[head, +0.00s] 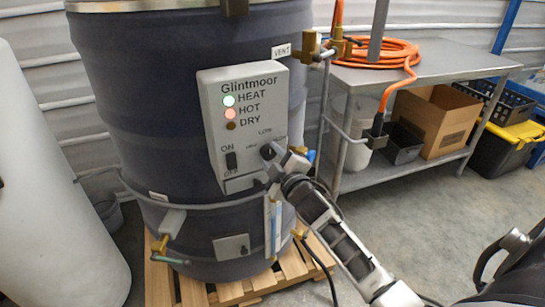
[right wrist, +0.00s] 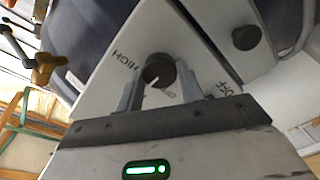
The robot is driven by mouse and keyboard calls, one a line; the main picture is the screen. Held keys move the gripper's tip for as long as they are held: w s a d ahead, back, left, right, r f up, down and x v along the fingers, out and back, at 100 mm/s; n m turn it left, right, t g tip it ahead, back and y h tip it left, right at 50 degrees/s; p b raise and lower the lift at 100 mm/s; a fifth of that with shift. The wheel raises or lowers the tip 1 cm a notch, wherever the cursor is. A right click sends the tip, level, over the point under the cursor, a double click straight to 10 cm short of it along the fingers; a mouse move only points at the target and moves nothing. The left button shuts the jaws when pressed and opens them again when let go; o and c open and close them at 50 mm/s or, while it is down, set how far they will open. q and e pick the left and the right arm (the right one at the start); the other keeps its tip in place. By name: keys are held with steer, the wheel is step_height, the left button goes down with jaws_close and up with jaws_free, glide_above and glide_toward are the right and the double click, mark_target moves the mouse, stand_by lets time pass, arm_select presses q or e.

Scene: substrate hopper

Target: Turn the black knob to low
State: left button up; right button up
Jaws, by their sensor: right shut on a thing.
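The control panel (head: 232,150) is a pale grey box marked Glintmoor on the front of a dark blue drum (head: 150,110). The black knob (head: 267,150) sits at its right, below the word LOW. My right gripper (head: 274,158) reaches it from the lower right. In the right wrist view the black knob (right wrist: 158,68) is between the two fingers of the right gripper (right wrist: 159,88), which are shut on its sides. A short white mark shows on the knob. My left gripper is not in view.
The HEAT lamp (head: 229,101) is green, HOT (head: 230,113) is reddish, DRY (head: 231,126) is dark. A black rocker switch (head: 231,161) is left of the knob. A metal table (head: 430,65) with an orange hose (head: 385,52) stands right of the drum.

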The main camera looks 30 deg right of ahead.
stand_by(0.4)
steer(key=o, duration=1)
steer(key=s, duration=0.5)
steer(key=s+a, duration=0.1)
steer(key=s, duration=0.4)
steer(key=s+a+b, duration=0.1)
steer(key=s, duration=0.5)
steer(key=shift+a+f, duration=0.1)
